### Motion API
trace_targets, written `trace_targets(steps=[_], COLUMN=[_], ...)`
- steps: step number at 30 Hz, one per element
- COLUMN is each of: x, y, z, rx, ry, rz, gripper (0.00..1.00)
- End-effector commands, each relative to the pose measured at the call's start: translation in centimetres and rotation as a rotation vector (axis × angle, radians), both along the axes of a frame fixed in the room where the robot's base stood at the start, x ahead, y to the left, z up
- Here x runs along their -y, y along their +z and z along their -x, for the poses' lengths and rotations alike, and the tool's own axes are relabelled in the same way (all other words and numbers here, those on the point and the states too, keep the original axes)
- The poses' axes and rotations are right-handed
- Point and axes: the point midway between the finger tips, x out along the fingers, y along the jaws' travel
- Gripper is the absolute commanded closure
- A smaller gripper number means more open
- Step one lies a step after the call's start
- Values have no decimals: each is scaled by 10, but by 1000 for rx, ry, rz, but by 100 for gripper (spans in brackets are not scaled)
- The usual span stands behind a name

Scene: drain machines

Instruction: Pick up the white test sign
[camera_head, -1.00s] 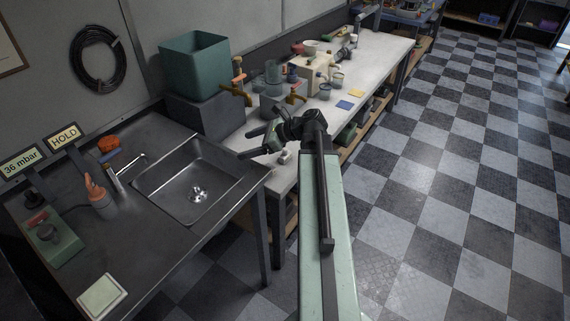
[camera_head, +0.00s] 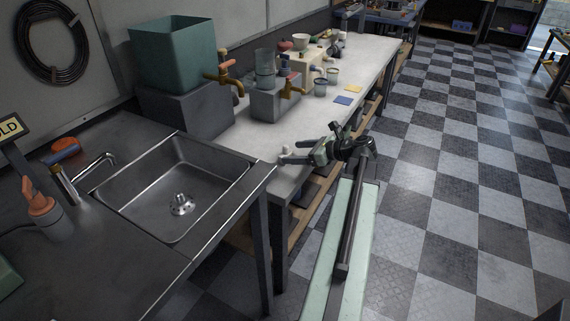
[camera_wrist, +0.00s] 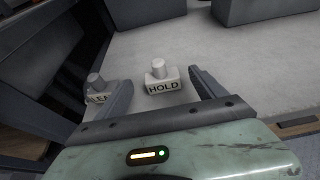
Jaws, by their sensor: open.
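Two small white signs with round knobs on top show in the wrist view. One (camera_wrist: 162,82) reads HOLD and stands between my spread fingers, a little ahead of the palm. The other sign (camera_wrist: 96,92) stands to its left, partly hidden behind my left finger; its letters are only partly readable. I see no sign reading TEST. My gripper (camera_wrist: 160,76) is open and empty. In the head view my gripper (camera_head: 292,153) is at the near corner of the white bench, by a small white piece (camera_head: 286,149).
Checkered floor on the right is clear.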

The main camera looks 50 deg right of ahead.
Motion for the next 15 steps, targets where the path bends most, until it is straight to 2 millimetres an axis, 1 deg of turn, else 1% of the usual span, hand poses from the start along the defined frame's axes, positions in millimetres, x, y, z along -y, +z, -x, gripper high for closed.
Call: trace_targets(steps=[4, 9, 13, 15], x=[2, -1, -1, -2], y=[-2, -11, -10, -13], z=[-1, -17, -20, -25], rx=[0, -1, -1, -1], ry=[-4, -7, -10, -9], rz=[0, 1, 1, 1], gripper=[20, 20, 20, 20])
